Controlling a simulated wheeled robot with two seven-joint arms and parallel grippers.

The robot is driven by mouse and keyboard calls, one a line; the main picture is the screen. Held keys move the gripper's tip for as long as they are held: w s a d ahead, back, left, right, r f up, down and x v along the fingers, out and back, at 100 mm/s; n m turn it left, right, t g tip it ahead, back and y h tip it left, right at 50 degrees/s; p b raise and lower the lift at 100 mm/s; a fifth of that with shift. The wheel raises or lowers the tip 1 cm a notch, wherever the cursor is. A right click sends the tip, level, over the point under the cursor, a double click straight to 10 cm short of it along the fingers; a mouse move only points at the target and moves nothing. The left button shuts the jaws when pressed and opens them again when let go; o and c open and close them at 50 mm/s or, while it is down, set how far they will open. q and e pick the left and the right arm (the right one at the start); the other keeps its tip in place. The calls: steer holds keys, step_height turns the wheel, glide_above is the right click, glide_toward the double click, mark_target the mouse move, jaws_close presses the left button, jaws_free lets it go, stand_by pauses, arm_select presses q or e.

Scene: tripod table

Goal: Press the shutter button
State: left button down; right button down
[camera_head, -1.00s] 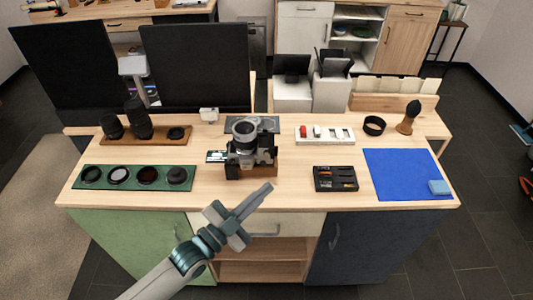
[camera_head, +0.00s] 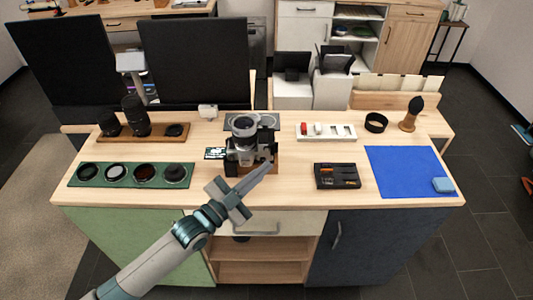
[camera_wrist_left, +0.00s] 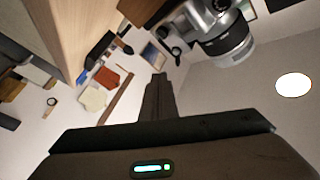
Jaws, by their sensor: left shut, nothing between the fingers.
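A silver and black camera (camera_head: 240,152) stands on a small brown stand in the middle of the table, its lens pointing up. It also shows at the top of the left wrist view (camera_wrist_left: 222,32). My left gripper (camera_head: 268,165) is shut and empty, its fingertips close to the camera's front right side. I cannot tell whether they touch it. In the left wrist view the closed fingers (camera_wrist_left: 158,80) point towards the camera's side and appear apart from it. The shutter button is too small to make out. My right gripper is not in view.
A green tray (camera_head: 131,184) of round filters lies at left, with lenses on a wooden board (camera_head: 148,140) behind. A black tool case (camera_head: 337,176) and a blue mat (camera_head: 410,175) lie at right. The front middle is clear.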

mark_target(267, 149)
arm_select(q)
steer(key=w, duration=0.2)
steer(key=shift+w+b, duration=0.4)
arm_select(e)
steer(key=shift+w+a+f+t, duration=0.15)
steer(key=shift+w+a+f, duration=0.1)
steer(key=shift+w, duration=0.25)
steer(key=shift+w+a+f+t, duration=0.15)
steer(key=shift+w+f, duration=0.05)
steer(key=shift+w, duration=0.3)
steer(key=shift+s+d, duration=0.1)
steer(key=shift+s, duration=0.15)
arm_select(q)
steer(key=shift+w+b, duration=0.3)
steer(key=shift+w, duration=0.4)
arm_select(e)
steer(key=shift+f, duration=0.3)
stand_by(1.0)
arm_select(q)
steer(key=shift+s+r, duration=0.1)
steer(key=shift+s, duration=0.05)
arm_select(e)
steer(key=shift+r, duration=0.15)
arm_select(q)
steer(key=shift+s+p, duration=0.45)
steer(key=shift+s, duration=0.15)
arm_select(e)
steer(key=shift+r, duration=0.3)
